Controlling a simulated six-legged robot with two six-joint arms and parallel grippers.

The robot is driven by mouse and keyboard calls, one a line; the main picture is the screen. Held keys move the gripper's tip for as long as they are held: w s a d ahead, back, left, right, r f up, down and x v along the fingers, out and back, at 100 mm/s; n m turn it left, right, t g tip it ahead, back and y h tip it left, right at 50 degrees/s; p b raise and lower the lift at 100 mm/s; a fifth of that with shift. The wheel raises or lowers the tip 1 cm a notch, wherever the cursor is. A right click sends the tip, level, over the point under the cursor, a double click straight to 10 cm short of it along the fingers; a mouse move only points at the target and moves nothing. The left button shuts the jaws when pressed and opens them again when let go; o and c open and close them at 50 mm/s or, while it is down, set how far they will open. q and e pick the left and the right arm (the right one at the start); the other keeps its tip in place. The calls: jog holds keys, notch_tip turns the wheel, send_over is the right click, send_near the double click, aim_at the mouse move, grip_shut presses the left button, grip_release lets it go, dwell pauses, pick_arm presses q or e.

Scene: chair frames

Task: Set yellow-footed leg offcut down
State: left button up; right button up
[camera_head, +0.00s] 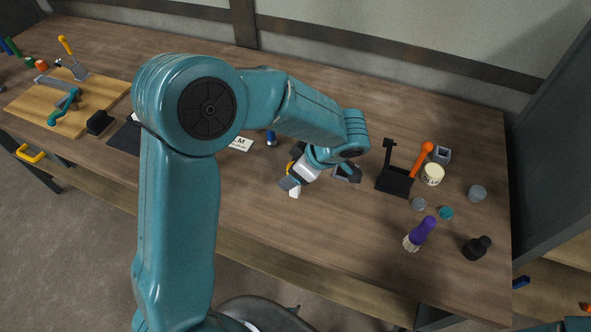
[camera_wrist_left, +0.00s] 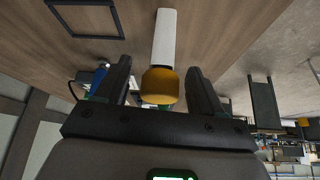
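The yellow-footed leg offcut shows in the left wrist view as a white bar (camera_wrist_left: 164,38) with a yellow foot (camera_wrist_left: 160,85). The foot is between the two fingers of my left gripper (camera_wrist_left: 160,78), with a gap on each side, so the gripper looks open around it. In the head view the gripper (camera_head: 290,182) is low over the middle of the workbench, with a bit of the white bar (camera_head: 294,192) showing beside it. I cannot tell whether the bar touches the bench top. My right gripper is not in view.
A white label card (camera_head: 241,144) lies behind my arm. A wooden board (camera_head: 30,106) is at far left. The bench front is clear.

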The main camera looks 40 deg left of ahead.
pick_arm(q)
jog(key=shift+r, duration=0.15)
jog(key=v, duration=1.2)
